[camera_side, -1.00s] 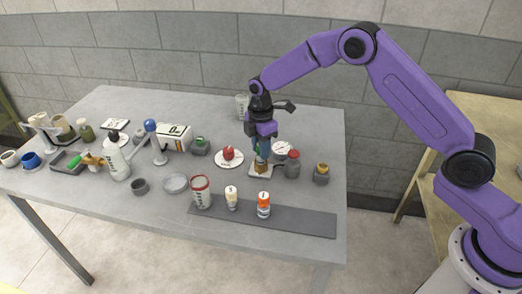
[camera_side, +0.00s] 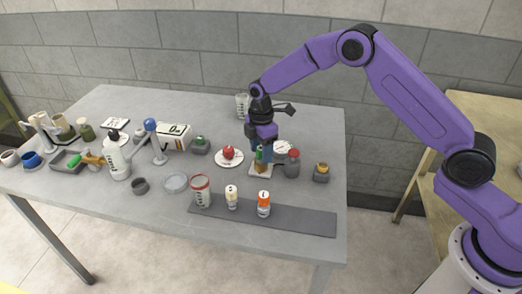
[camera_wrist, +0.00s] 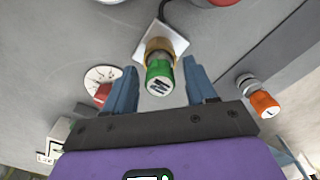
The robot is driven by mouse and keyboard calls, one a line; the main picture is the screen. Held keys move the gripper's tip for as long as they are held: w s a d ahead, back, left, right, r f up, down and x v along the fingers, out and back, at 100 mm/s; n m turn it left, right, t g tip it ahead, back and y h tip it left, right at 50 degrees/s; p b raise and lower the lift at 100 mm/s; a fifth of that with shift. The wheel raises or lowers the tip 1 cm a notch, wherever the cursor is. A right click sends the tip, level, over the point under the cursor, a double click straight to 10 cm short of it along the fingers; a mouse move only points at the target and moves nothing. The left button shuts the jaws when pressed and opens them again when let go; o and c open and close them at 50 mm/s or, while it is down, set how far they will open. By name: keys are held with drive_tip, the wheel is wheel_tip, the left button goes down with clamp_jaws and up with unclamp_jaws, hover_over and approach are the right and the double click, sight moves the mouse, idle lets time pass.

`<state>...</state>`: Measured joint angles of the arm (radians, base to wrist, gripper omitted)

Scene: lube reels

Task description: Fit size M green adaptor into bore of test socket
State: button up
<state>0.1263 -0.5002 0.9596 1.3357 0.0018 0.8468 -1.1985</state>
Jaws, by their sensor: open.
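The green adaptor (camera_wrist: 159,76), marked M on its end, stands at the mouth of the brass-coloured test socket (camera_wrist: 160,47) in the wrist view. The socket sits on a square white plate (camera_wrist: 172,36). In the side view the green adaptor (camera_side: 259,156) shows upright above the plate (camera_side: 261,171). How deep it sits in the bore is hidden. My gripper (camera_side: 262,158) is open, with its blue fingers on either side of the adaptor. In the wrist view gaps show between the adaptor and both fingers of my gripper (camera_wrist: 160,70).
A grey container with a red top (camera_side: 292,164) stands close right of the socket. A red piece on a white dish (camera_side: 229,158) is to the left.

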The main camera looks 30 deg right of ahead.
sight(261, 149)
wheel_tip(261, 149, up, 12)
idle(0.4)
drive_tip(key=s+r+m, duration=0.1)
drive_tip(key=s+r, duration=0.2)
drive_tip(key=s, duration=0.7)
drive_tip(key=s+r+m, duration=0.2)
drive_tip(key=s+r, duration=0.1)
drive_tip(key=s, duration=0.7)
drive_tip(key=s+d+f+m, duration=0.1)
drive_tip(key=s+d, duration=0.4)
drive_tip(key=s, duration=0.5)
drive_tip(key=s+d+m, duration=0.1)
drive_tip(key=s+d, duration=0.4)
drive_tip(key=s, duration=0.6)
drive_tip(key=shift+d+f, duration=0.15)
drive_tip(key=shift+f, duration=0.25)
